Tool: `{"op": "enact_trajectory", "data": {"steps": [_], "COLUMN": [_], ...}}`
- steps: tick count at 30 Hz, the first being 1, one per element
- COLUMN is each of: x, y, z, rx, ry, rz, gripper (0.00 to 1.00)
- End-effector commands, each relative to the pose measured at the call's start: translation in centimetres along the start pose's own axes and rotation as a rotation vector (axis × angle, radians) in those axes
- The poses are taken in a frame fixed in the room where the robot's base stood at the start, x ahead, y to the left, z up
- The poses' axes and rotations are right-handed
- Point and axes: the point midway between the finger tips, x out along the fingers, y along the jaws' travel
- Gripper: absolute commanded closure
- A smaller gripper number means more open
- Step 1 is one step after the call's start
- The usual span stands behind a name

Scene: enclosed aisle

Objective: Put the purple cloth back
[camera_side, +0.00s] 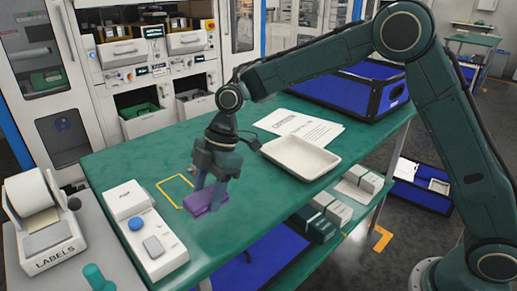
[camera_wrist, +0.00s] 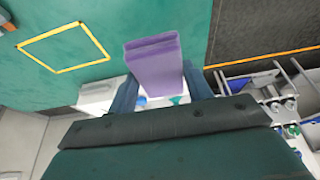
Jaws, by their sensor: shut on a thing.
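The purple cloth (camera_side: 203,200) is a folded block between the fingers of my gripper (camera_side: 208,190), low over the green table. My gripper is shut on it. In the wrist view the cloth (camera_wrist: 154,66) stands out between the two fingers (camera_wrist: 160,95). A yellow square outline (camera_side: 175,191) is marked on the table just left of the cloth in the side view. The outline (camera_wrist: 64,48) is empty and the cloth is outside it. I cannot tell whether the cloth touches the table.
A white box with a blue button (camera_side: 150,235) stands near the outline, in front of it. A label printer (camera_side: 42,215) is at the far left. A white tray (camera_side: 300,158), papers (camera_side: 300,128) and a blue crate (camera_side: 372,92) lie to the right. The table's front edge is close to the cloth.

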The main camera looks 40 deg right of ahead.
Motion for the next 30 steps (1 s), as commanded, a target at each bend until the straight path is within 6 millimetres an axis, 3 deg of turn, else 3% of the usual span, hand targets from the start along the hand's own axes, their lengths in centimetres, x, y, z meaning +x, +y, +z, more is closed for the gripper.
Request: {"op": "enact_trajectory", "data": {"steps": [4, 14, 24, 30], "x": [1.6, 2.3, 5.5, 6.0], "y": [0.0, 0.0, -0.1, 0.0], "z": [0.6, 0.9, 2.2, 2.4], "rx": [-0.001, 0.000, 0.000, -0.001], "ry": [0.000, 0.000, -0.001, 0.000], "rz": [-0.002, 0.000, -0.003, 0.000], "gripper": [0.68, 0.68, 0.68, 0.68]}}
